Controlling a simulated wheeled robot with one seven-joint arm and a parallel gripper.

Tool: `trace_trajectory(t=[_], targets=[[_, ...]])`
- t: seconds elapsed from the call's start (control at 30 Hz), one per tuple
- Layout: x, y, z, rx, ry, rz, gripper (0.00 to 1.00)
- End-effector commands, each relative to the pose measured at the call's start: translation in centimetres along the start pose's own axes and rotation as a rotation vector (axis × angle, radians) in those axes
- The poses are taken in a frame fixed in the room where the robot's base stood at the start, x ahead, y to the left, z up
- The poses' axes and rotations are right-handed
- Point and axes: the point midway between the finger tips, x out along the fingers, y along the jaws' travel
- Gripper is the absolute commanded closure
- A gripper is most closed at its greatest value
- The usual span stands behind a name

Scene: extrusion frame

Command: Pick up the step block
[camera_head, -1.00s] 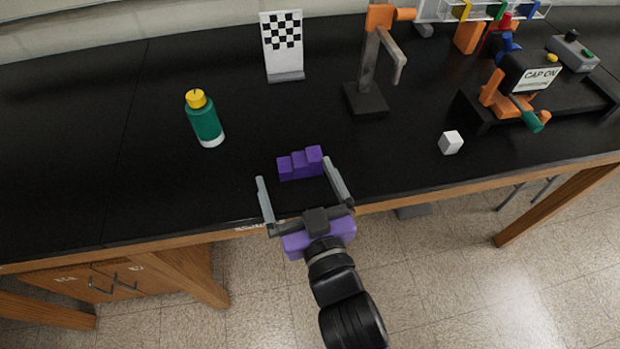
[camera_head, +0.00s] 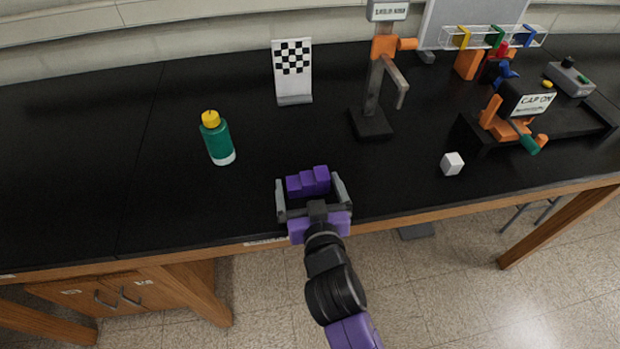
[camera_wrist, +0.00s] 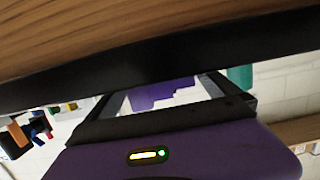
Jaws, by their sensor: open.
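The purple step block (camera_head: 308,182) sits on the black tabletop near its front edge, in the head view. My gripper (camera_head: 310,186) is open, with one grey finger to the left of the block and one to the right. The block lies between the fingers; a gap shows on at least the right side, and contact cannot be told.
A green bottle with a yellow cap (camera_head: 217,138) stands left. A checkered board (camera_head: 293,72) and a stand with an orange clamp (camera_head: 372,122) are behind. The wooden table edge (camera_head: 400,220) runs close below my gripper.

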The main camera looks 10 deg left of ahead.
Motion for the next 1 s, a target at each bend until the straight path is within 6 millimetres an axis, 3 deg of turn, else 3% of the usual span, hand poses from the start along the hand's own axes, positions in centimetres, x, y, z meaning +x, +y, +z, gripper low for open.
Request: trace_trajectory(t=[0.1,0.37,0.6,0.7,1.0], targets=[[1.02,-0.04,0.02,0.0,0.0,-0.001,0.0],[1.22,-0.04,0.06,0.001,0.001,-0.001,0.0],[1.2,-0.04,0.07,0.001,0.0,-0.001,0.47],[1.19,-0.05,0.02,0.0,0.001,-0.002,0.63],[1.14,-0.04,-0.3,0.0,0.002,-0.001,0.63]])
